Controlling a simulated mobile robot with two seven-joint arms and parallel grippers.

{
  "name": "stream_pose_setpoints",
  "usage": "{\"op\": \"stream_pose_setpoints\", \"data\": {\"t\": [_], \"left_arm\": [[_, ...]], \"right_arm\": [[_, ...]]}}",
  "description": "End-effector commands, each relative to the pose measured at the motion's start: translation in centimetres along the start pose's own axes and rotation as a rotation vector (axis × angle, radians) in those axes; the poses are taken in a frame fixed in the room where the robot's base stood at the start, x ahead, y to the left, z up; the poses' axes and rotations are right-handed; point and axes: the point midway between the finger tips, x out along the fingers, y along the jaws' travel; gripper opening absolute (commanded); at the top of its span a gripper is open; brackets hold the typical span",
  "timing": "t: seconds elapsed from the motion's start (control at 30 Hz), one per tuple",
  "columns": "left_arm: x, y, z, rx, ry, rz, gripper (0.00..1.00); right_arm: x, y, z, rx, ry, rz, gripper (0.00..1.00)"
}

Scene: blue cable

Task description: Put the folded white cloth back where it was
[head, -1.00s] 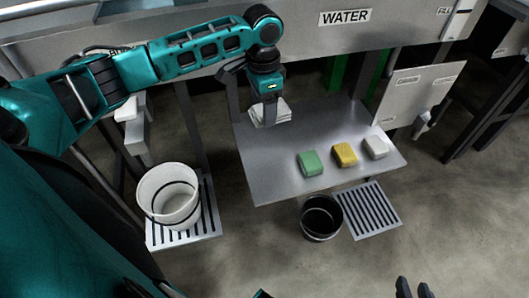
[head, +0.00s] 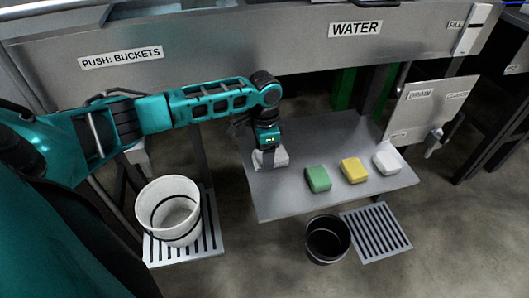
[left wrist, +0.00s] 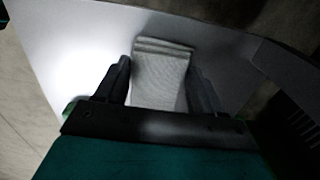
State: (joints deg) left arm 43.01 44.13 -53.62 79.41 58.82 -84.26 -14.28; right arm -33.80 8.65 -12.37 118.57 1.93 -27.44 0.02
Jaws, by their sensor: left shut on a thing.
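The folded white cloth (head: 281,158) is at the left part of the grey metal table (head: 290,200), left of the green block. My left gripper (head: 267,157) points down and is shut on it, and the gripper partly hides it. In the left wrist view the layered cloth (left wrist: 162,75) lies between the two fingers of my left gripper (left wrist: 160,85). I cannot tell whether the cloth touches the table. My right gripper is not in view.
A green block (head: 318,178), a yellow block (head: 354,170) and a white block (head: 387,163) stand in a row on the table. A white bucket (head: 168,210) stands on a grate at left, and a black bucket (head: 327,240) stands before the table. The table's front left is bare.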

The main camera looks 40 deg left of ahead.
Motion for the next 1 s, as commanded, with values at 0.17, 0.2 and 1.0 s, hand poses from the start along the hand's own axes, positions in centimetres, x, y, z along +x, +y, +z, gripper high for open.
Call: {"op": "stream_pose_setpoints", "data": {"t": [0.17, 0.2, 1.0], "left_arm": [[-0.1, 0.0, 0.0, 0.000, 0.001, -0.001, 0.44], [-0.1, 0.0, 0.0, 0.000, 0.001, 0.000, 0.44], [-2.5, -0.1, -0.1, -0.001, 0.004, -0.003, 0.94]], "right_arm": [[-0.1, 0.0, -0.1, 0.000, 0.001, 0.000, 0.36], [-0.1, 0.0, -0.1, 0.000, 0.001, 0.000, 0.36], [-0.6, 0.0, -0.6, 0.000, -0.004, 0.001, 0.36]]}}
